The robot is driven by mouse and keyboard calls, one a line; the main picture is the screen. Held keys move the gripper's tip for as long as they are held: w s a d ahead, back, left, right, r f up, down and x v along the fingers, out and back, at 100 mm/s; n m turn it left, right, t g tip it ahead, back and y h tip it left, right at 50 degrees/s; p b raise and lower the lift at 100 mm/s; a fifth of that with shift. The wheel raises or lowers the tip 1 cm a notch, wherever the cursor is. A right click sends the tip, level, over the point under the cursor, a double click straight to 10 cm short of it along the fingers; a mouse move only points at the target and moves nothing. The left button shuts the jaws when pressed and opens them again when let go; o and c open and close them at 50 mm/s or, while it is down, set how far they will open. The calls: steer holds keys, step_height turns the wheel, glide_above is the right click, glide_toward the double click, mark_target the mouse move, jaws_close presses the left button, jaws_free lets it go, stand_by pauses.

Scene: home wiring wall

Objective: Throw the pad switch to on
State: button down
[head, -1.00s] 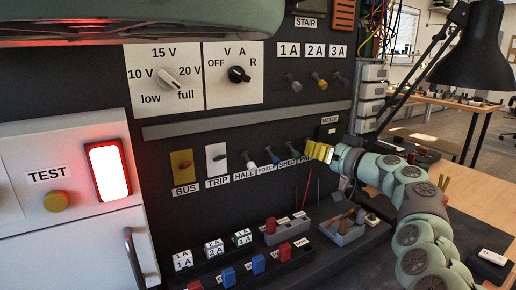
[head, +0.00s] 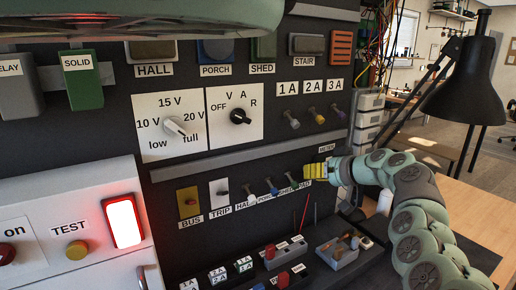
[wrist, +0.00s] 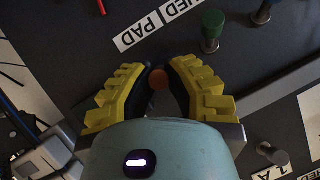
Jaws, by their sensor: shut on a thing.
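My gripper (head: 316,172) has yellow fingers and reaches in from the right. It is shut on the pad switch, which it hides in the head view. The green-tipped shed switch (head: 291,181) stands just left of my fingers, and it also shows in the wrist view (wrist: 212,26). I cannot tell which way the pad lever is tilted.
The blue porch switch (head: 271,188) and white hall switch (head: 250,195) continue the row leftward. A grey rail (head: 235,150) runs above. A small grey tray (head: 338,250) lies below. A black desk lamp (head: 466,95) stands at the right behind my arm.

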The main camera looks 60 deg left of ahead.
steer(key=shift+a+r+h+p, duration=0.1)
steer(key=shift+r+h+p, duration=0.65)
steer(key=shift+h, duration=0.45)
steer(key=shift+a+r+m+h+p, duration=0.15)
steer(key=shift+h+p, duration=0.1)
steer(key=shift+h, duration=0.6)
steer(key=shift+a+r+m+h+p, duration=0.15)
steer(key=shift+h+p, duration=0.1)
steer(key=shift+h, duration=0.6)
steer(key=shift+f, duration=0.1)
steer(key=shift+d, duration=0.1)
steer(key=c, duration=1.2)
jaws_free()
steer(key=v, duration=1.2)
